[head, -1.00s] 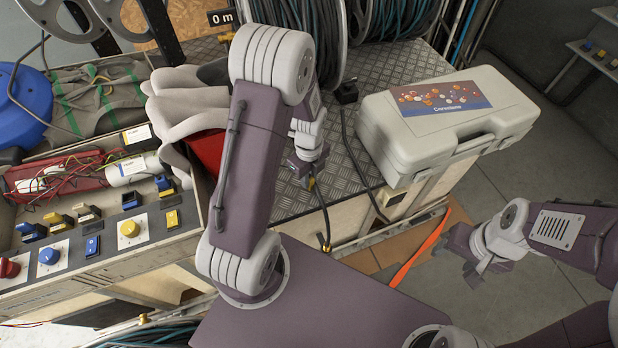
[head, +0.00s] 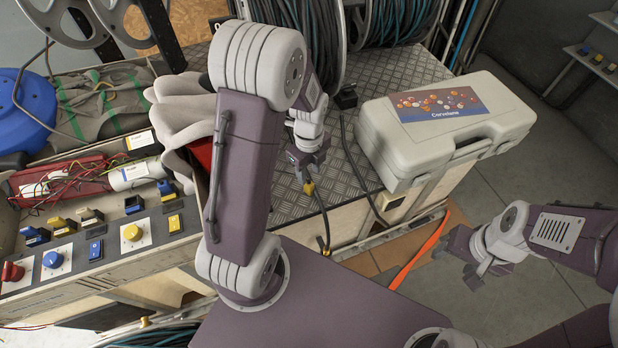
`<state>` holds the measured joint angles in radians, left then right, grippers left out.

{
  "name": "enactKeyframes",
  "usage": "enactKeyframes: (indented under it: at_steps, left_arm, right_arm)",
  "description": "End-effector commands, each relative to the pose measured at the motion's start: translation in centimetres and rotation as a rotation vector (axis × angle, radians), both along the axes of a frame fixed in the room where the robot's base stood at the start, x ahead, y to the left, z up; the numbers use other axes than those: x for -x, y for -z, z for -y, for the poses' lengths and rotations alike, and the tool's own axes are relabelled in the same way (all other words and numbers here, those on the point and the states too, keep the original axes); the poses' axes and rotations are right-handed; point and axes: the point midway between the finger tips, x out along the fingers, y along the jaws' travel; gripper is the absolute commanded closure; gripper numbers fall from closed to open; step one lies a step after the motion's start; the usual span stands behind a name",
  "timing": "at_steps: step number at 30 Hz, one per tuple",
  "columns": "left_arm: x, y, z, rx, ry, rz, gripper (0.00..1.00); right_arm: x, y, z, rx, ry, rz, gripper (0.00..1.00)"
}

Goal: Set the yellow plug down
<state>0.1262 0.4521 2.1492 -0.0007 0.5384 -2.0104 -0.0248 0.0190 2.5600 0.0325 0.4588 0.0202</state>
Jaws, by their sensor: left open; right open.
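The small yellow plug (head: 309,188) is on the end of a dark cable, at the front edge of the metal checker-plate top, left of the grey case. My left gripper (head: 304,174) is open right above the plug. At this size I cannot tell whether its fingertips still touch the plug. The cable runs down from the plug over the front edge. My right gripper (head: 466,264) is open and empty, over the floor at the right.
A grey case (head: 440,140) with a printed label stands right of the plug. Hose reels (head: 390,20) stand behind. A control panel (head: 110,250) with knobs and switches is at the left, and white gloves (head: 180,110) lie behind my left arm.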

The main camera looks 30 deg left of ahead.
Motion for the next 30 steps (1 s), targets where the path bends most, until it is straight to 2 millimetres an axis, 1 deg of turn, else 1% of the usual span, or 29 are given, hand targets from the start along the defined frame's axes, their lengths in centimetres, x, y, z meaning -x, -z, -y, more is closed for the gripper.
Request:
enactKeyframes:
  at_steps: [1,3,6,9,14,17,20,21,23,24,27,30]
  left_arm:
    - [-0.1,-1.8,0.0,-0.001,0.000,0.006,0.59]
    - [-0.1,-3.3,0.0,-0.001,0.000,0.004,0.59]
    - [-0.1,-5.0,0.0,0.000,0.000,0.003,0.59]
    - [0.0,-5.9,0.0,0.000,0.000,0.001,0.59]
    - [0.1,-6.2,0.0,0.001,-0.003,-0.001,0.59]
    - [0.5,-6.2,0.4,0.001,-0.104,0.004,0.59]
    - [1.9,-6.4,1.4,0.008,-0.413,0.022,0.59]
    - [2.6,-6.4,1.9,0.014,-0.579,0.030,0.59]
    - [3.8,-6.5,2.7,0.027,-0.843,0.040,0.59]
    - [4.5,-6.5,3.1,0.036,-1.014,0.047,0.59]
    - [6.2,-6.4,4.0,0.065,-1.395,0.057,0.59]
    - [7.6,-6.3,4.5,0.090,-1.678,0.057,0.59]
  right_arm:
    - [0.0,-0.7,0.0,0.000,0.000,0.000,0.41]
    - [0.0,-1.0,0.0,0.000,0.000,0.000,0.41]
    - [0.0,-1.3,0.0,0.000,0.000,0.000,0.41]
    - [0.0,-1.4,0.0,0.000,0.000,0.000,0.41]
    - [0.0,-1.4,0.0,0.000,0.000,0.000,0.41]
    - [0.0,-1.4,0.0,0.000,0.000,0.000,0.41]
    - [0.0,-1.4,0.0,0.000,0.000,0.000,0.41]
    - [0.0,-1.4,0.0,0.000,0.000,0.000,0.41]
    - [0.0,-1.4,0.0,0.000,0.000,0.000,0.41]
    - [0.0,-1.4,0.0,0.000,0.000,0.000,0.41]
    - [0.0,-1.4,0.0,0.000,0.000,0.000,0.41]
    - [0.0,-1.4,0.0,0.000,0.000,0.000,0.41]
